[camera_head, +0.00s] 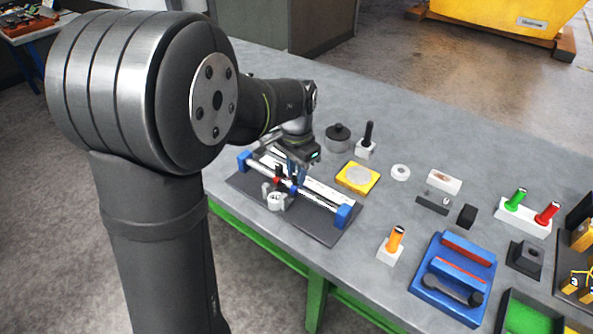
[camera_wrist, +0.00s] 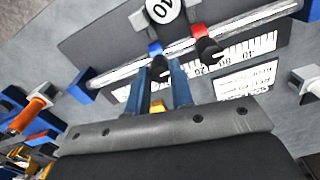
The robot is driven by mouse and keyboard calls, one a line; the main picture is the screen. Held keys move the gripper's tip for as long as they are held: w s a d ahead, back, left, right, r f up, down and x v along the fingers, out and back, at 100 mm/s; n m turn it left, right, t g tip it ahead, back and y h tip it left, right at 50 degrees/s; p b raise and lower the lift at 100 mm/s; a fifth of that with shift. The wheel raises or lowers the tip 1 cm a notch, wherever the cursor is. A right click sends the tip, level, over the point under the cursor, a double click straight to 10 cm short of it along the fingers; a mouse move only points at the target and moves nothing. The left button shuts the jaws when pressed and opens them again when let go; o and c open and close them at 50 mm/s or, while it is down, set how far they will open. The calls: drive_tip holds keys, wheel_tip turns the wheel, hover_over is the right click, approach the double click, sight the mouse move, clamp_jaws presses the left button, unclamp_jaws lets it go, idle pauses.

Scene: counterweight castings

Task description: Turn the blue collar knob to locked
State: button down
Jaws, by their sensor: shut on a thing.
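A measuring fixture lies on the bench, with a bright rod (camera_wrist: 115,70) held between blue end blocks (camera_head: 344,215) beside a white scale (camera_wrist: 247,50). A blue collar (camera_wrist: 154,48) sits on the rod, and its black knob (camera_wrist: 160,67) is between my fingers. My gripper (camera_wrist: 165,72) is shut on this knob; the fingers hide part of it. A red collar (camera_wrist: 199,30) with its own black knob (camera_wrist: 209,49) is just to the right in the wrist view. A round white weight marked 10 (camera_wrist: 161,10) is beyond the rod. In the head view my gripper (camera_head: 298,176) is over the blue collar (camera_head: 293,189).
A yellow pad with a pale disc (camera_head: 358,178), an orange-handled piece (camera_head: 394,240) and a black-handled piece (camera_head: 367,138) stand near the fixture. A blue tray (camera_head: 420,285) and a green-lined bin (camera_head: 530,315) are at right. Bare bench lies between them.

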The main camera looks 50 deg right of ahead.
drive_tip(key=shift+m, duration=0.7)
drive_tip(key=c, duration=1.3)
unclamp_jaws()
drive_tip(key=shift+o, duration=0.2)
wheel_tip(320, 180, up, 18)
drive_tip(key=shift+f, duration=0.25)
drive_tip(key=shift+f, duration=0.1)
wheel_tip(320, 180, down, 17)
drive_tip(key=shift+f, duration=0.2)
